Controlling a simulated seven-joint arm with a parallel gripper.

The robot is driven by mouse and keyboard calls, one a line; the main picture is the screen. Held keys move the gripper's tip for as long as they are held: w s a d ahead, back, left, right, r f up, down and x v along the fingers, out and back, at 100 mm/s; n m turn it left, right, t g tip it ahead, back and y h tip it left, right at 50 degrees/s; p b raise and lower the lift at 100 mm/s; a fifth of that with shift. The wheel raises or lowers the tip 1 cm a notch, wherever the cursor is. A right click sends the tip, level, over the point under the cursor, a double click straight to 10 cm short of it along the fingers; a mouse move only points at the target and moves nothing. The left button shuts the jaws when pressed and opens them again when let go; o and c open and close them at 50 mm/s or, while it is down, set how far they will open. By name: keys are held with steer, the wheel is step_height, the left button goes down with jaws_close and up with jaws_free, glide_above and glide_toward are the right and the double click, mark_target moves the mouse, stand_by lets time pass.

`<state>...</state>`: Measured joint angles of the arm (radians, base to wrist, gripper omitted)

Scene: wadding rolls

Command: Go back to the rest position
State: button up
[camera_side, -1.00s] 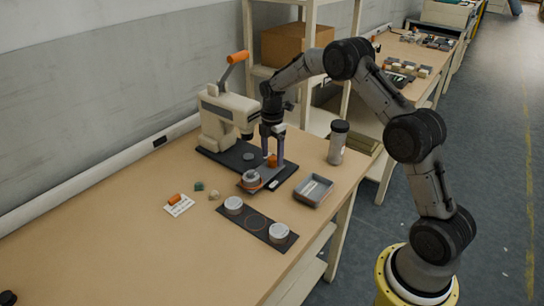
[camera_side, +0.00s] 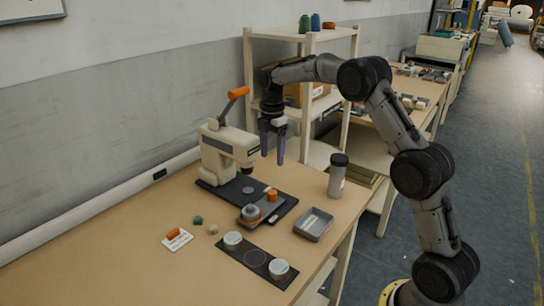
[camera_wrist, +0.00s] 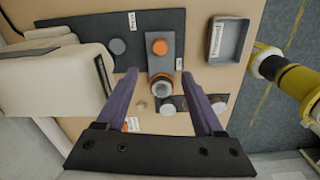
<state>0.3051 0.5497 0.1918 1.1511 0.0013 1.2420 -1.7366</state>
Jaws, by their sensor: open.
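My gripper (camera_side: 273,160) hangs in the air above the bench, fingers pointing down, open and empty. Its two purple fingers also show in the wrist view (camera_wrist: 165,100), spread apart. Below it, an orange roll (camera_side: 272,195) stands on the grey plate of the dark mat, apart from the fingers. A round metal piece with an orange ring (camera_side: 250,213) sits on the same plate, nearer the front. The cream lever press (camera_side: 222,150) with an orange handle stands to the left of my gripper.
A grey tray (camera_side: 314,224) and a dark-lidded jar (camera_side: 338,176) stand at the right. A dark strip (camera_side: 253,256) holds two round tins. Another orange roll (camera_side: 173,233) lies on a white card, near two small lumps. A shelf (camera_side: 300,36) stands behind my arm.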

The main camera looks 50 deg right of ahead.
steer(key=s+a+r+t, duration=0.1)
steer(key=s+a+r, duration=0.15)
steer(key=r, duration=0.35)
steer(key=s+a+r+t, duration=0.1)
steer(key=a+r, duration=0.3)
steer(key=r, duration=0.2)
steer(key=s+a+r+m+t, duration=0.1)
steer(key=s+a+r, duration=0.2)
steer(key=s, duration=0.3)
steer(key=s+a+r+m+t, duration=0.1)
steer(key=s+a+r, duration=0.25)
steer(key=s, duration=0.25)
steer(key=s+a+f+m+t, duration=0.25)
steer(key=s+m, duration=0.25)
steer(key=s, duration=0.8)
steer(key=s+f+m, duration=0.5)
steer(key=f+m, duration=0.2)
steer(key=m, duration=0.2)
steer(key=shift+s+a+f+g, duration=0.2)
steer(key=shift+s+f+g, duration=0.05)
steer(key=shift+f+g, duration=0.2)
